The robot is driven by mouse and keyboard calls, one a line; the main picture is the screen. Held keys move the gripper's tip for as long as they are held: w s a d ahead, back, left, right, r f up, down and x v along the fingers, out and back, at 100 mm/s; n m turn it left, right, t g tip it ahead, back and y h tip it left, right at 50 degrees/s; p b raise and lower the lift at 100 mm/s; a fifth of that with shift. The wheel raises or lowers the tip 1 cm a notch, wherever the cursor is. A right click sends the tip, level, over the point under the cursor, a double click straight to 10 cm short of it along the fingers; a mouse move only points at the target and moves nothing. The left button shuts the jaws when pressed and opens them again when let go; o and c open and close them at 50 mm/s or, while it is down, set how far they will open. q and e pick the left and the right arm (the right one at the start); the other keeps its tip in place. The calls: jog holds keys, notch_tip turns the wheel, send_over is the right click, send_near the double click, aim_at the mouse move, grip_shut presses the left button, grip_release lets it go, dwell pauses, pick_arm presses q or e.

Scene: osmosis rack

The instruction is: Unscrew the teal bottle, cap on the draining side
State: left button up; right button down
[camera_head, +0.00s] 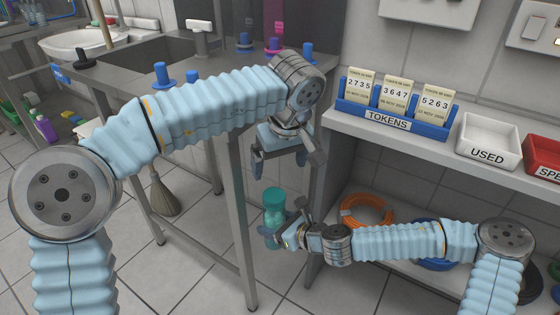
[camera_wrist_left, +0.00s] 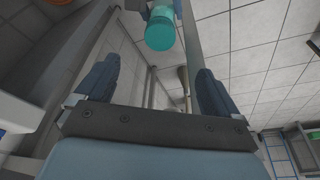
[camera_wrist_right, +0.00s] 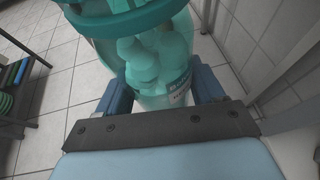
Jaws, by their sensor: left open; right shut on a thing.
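The teal bottle (camera_head: 273,203) is upright in front of the steel sink stand, with its teal cap on top. My right gripper (camera_head: 278,236) is shut on the bottle's body from the right. In the right wrist view the bottle (camera_wrist_right: 155,62) is see-through, with pale rounded things inside, and stands between my fingers. My left gripper (camera_head: 281,165) is open and empty, pointing down above the bottle. In the left wrist view the teal cap (camera_wrist_left: 160,32) lies beyond the open fingers, apart from them. The steel draining top (camera_head: 132,82) is beside the sink, partly behind my left arm.
Several blue pegs (camera_head: 160,73) and a pink bottle (camera_head: 275,28) stand on the steel top. A shelf at right bears the blue TOKENS holder (camera_head: 388,119), a white USED tray (camera_head: 487,136) and a red tray. An orange coil (camera_head: 366,211) lies below.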

aim_at(274, 195)
pick_arm(q)
jog(key=x, duration=1.1)
jog(key=shift+f, duration=0.3)
jog(key=shift+c, duration=0.4)
jog(key=c, duration=1.2)
jog(key=n, duration=0.2)
jog(key=shift+w+d+n+y, duration=0.1)
jog(key=shift+n+y, duration=0.2)
jog(key=shift+c, duration=0.2)
jog(key=shift+r, duration=0.15)
jog(key=shift+r, duration=0.95)
jog(key=shift+r, duration=0.1)
